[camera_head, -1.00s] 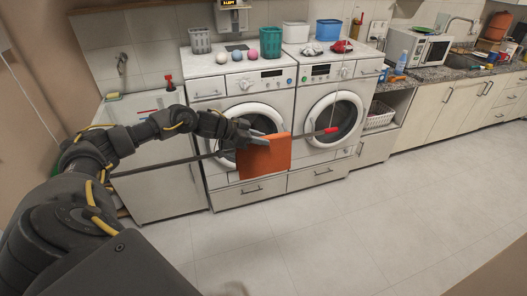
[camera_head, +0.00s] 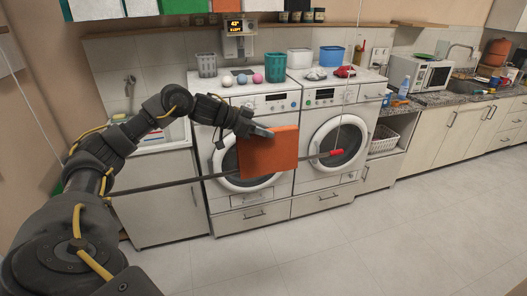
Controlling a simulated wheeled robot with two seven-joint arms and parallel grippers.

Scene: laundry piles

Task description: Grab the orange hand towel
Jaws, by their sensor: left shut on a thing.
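The orange hand towel (camera_head: 268,153) hangs as a flat square in front of the left washing machine, near the middle of the picture. My left gripper (camera_head: 262,131) is at the towel's top left edge and is shut on it. My left arm reaches in from the lower left. My right gripper is not in view.
Two washing machines (camera_head: 308,193) stand behind the towel. A red item (camera_head: 331,153) is on the line to the right. Bins, balls and cloths lie on the machines. A counter with a microwave (camera_head: 426,75) runs right. The tiled floor (camera_head: 380,235) is clear.

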